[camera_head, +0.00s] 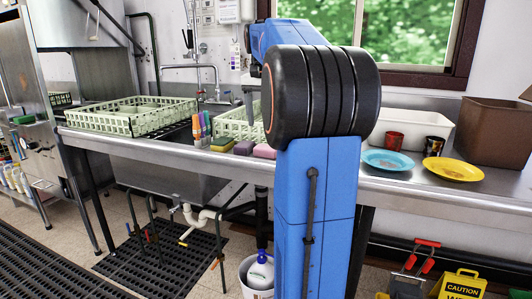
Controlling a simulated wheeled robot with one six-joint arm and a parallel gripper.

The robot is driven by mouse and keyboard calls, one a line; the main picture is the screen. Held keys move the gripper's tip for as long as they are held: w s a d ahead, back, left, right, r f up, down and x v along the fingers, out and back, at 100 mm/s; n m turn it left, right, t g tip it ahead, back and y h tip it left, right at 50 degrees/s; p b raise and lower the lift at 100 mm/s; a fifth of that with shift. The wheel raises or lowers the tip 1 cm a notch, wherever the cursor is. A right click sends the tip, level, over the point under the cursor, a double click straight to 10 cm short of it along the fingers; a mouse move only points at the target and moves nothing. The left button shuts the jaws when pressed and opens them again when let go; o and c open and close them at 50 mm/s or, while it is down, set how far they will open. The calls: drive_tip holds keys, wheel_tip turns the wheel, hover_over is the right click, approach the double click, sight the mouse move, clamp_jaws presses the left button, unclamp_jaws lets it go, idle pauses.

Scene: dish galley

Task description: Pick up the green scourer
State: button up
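The green scourer (222,144) lies near the front edge of the steel counter, left of my blue arm. It is the leftmost of a short row, with a yellow sponge (244,148) and a pink sponge (264,152) to its right. My arm's large black joint hides much of the counter behind it. A grey part that looks like my gripper (250,104) shows just left of that joint, above the counter and up and right of the scourer. Its fingers are not clear, and it is apart from the scourer.
Upright coloured bottles or markers (202,128) stand close behind the scourer. Pale green dish racks (130,117) stand left and behind. A blue plate (388,160), a yellow plate (452,169), two cups and a brown box (497,132) are on the right.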

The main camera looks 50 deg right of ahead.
drive_tip(key=f, duration=0.5)
drive_tip(key=shift+w+d, duration=0.1)
drive_tip(key=shift+d, duration=0.25)
drive_tip(key=shift+d+f, duration=0.1)
drive_tip(key=shift+f, duration=2.5)
drive_tip(key=c, duration=0.8)
drive_tip(key=shift+r, duration=0.1)
wheel_tip(320, 180, up, 10)
drive_tip(key=shift+f, duration=0.1)
